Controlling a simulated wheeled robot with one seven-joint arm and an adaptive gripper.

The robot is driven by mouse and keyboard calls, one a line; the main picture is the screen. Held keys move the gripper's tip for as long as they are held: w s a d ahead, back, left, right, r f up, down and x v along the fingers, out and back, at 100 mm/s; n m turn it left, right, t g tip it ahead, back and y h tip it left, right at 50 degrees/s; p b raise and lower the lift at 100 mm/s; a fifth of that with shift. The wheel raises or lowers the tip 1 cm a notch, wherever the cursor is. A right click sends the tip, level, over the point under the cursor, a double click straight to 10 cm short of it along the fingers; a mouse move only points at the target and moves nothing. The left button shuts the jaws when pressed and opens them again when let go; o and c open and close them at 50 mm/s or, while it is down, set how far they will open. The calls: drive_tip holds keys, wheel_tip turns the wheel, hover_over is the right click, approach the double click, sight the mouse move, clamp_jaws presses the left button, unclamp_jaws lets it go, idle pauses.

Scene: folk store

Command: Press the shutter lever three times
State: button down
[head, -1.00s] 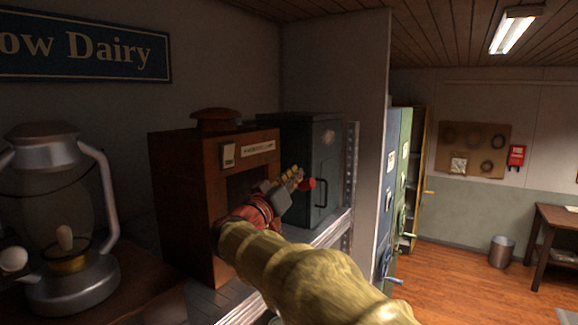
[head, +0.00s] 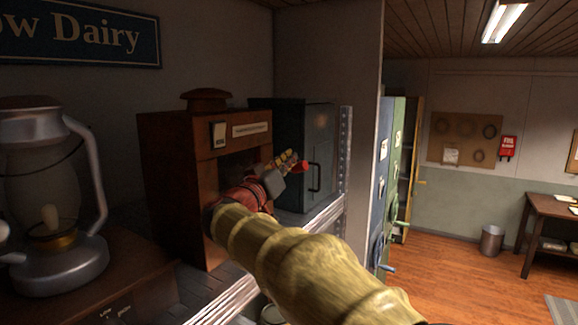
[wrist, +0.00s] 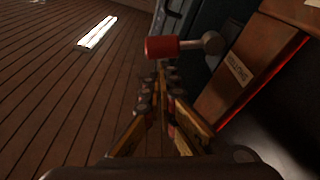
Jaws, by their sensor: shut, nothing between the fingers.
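The shutter lever shows as a red cylindrical knob (wrist: 162,48) on a grey metal stem, beside a reddish-brown wooden box. In the head view the red knob (head: 301,167) shows at the box's right front, just beyond my fingertips. The wooden box (head: 165,190) has a capped top, a small switch plate and a pale label. My gripper (wrist: 163,78) is shut and empty, its fingertips just below the knob in the wrist view. I cannot tell whether they touch it. My arm hides the box's lower front.
A dark grey cabinet (head: 318,150) stands right behind the lever. A metal lantern (head: 60,200) stands at left. The box stands on a metal-edged shelf (head: 240,305). Blue and green lockers (head: 390,170) lie farther right, with open floor beyond.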

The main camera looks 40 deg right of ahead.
sight(300, 166)
drive_tip(key=shift+s+f+m+g+h+b, duration=0.45)
drive_tip(key=shift+m+b, duration=0.45)
drive_tip(key=shift+b, duration=2.5)
drive_tip(key=shift+w+f+b, duration=0.1)
drive_tip(key=shift+f+b, duration=0.05)
drive_tip(key=shift+b, duration=0.2)
drive_tip(key=m+b, duration=0.1)
drive_tip(key=b, duration=0.1)
drive_tip(key=f+m+b, duration=0.1)
drive_tip(key=b, duration=0.5)
drive_tip(key=shift+s+d+f+m+g, duration=0.2)
drive_tip(key=shift+s+f+m+g, duration=0.05)
drive_tip(key=shift+s+m+g, duration=0.15)
drive_tip(key=f+m+b, duration=0.1)
drive_tip(key=b, duration=0.4)
drive_tip(key=f+m+g+b, duration=0.1)
drive_tip(key=m+b, duration=0.1)
drive_tip(key=b, duration=0.3)
drive_tip(key=shift+s+d+b, duration=0.1)
drive_tip(key=shift+s+b, duration=0.2)
drive_tip(key=shift+b, duration=0.1)
drive_tip(key=shift+f+b, duration=0.45)
drive_tip(key=shift+b, duration=1.05)
drive_tip(key=shift+s+r, duration=0.1)
